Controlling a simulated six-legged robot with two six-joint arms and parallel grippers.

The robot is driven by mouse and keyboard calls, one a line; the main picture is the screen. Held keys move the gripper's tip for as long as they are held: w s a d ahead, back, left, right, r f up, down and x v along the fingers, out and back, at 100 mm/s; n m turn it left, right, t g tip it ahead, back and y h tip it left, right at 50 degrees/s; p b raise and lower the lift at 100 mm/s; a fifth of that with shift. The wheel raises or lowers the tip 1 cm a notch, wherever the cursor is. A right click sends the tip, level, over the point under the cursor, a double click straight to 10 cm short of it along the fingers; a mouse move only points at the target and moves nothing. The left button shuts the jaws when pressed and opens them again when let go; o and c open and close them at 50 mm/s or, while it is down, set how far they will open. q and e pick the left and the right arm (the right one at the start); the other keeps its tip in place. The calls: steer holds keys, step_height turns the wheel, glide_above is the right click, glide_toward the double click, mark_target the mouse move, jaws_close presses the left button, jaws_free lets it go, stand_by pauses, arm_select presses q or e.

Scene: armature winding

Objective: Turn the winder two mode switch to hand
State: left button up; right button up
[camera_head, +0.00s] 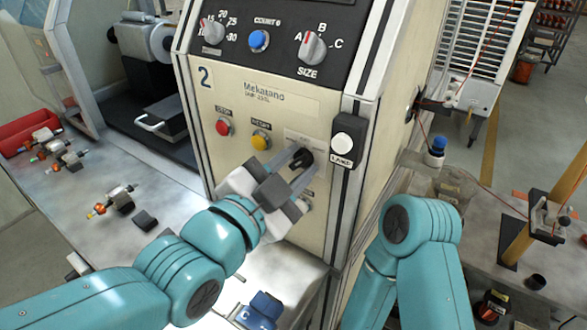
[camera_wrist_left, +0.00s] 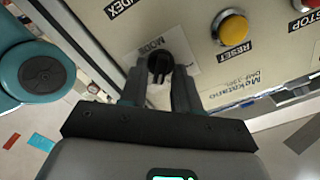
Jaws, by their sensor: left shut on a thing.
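The winder two panel (camera_head: 270,105) is cream, with a "2" and "Mekatand" lettering on it. The mode switch (camera_head: 305,157) is a black knob low on this panel; it also shows in the left wrist view (camera_wrist_left: 159,63) beside a "MODE" label. My left gripper (camera_head: 298,162) is shut on this knob, with one finger on each side in the left wrist view (camera_wrist_left: 160,82). The fingers cover part of the knob and its plate, so I cannot tell which position it points to. My right arm's teal link shows at the right; its gripper is out of view.
A red stop button (camera_head: 223,127) and a yellow reset button (camera_head: 261,139) sit left of the switch. Wound armatures (camera_head: 113,200) lie on the bench at left.

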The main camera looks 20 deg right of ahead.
arm_select(q)
steer(key=n+b, duration=0.2)
steer(key=n, duration=0.3)
steer(key=n+b, duration=0.1)
steer(key=shift+w+a+r+n, duration=0.1)
steer(key=shift+r+n, duration=0.05)
steer(key=shift+n, duration=0.25)
steer(key=n, duration=0.4)
steer(key=shift+w+r+n, duration=0.1)
steer(key=shift+n, duration=0.2)
steer(key=n, duration=0.5)
steer(key=shift+w+a, duration=0.1)
steer(key=shift+a, duration=0.05)
steer(key=shift+n+p, duration=0.3)
steer(key=shift+n, duration=0.1)
steer(key=o, duration=0.7)
steer(key=shift+f, duration=0.2)
